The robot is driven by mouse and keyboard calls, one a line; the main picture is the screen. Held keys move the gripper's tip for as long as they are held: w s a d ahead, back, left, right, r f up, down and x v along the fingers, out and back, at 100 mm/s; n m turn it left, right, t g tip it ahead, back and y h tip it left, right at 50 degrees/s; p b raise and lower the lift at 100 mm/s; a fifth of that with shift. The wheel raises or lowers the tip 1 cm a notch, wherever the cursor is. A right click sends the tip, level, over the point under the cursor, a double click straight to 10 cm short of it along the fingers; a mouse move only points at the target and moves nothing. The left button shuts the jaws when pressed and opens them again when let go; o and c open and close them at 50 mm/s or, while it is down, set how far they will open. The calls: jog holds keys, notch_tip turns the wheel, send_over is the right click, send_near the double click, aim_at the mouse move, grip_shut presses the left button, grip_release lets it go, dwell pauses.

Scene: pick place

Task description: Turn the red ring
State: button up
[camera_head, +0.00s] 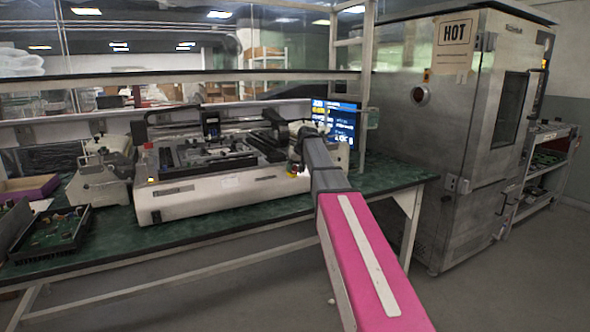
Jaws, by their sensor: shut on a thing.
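My arm reaches from the lower right to the right end of a white bench machine (225,195). My gripper (297,167) is small and dark at the end of the arm, low beside the machine's right front. It is shut on a small red and yellow piece (292,156), which looks to be the red ring. My wrist and fingers hide most of this piece, so its shape and how far it is turned cannot be told.
The machine stands on a green bench (225,229) below a shelf. A blue-lit monitor (342,122) is close behind my wrist. A tall steel oven (455,150) stands at right. A black tray with a circuit board (50,233) lies at left. The floor in front is clear.

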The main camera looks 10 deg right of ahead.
dwell(0.4)
jog(key=o, duration=0.9)
jog(key=shift+o, duration=0.2)
jog(key=v, duration=1)
jog(key=shift+s+r, duration=0.15)
jog(key=shift+r, duration=0.2)
jog(key=shift+d, duration=0.1)
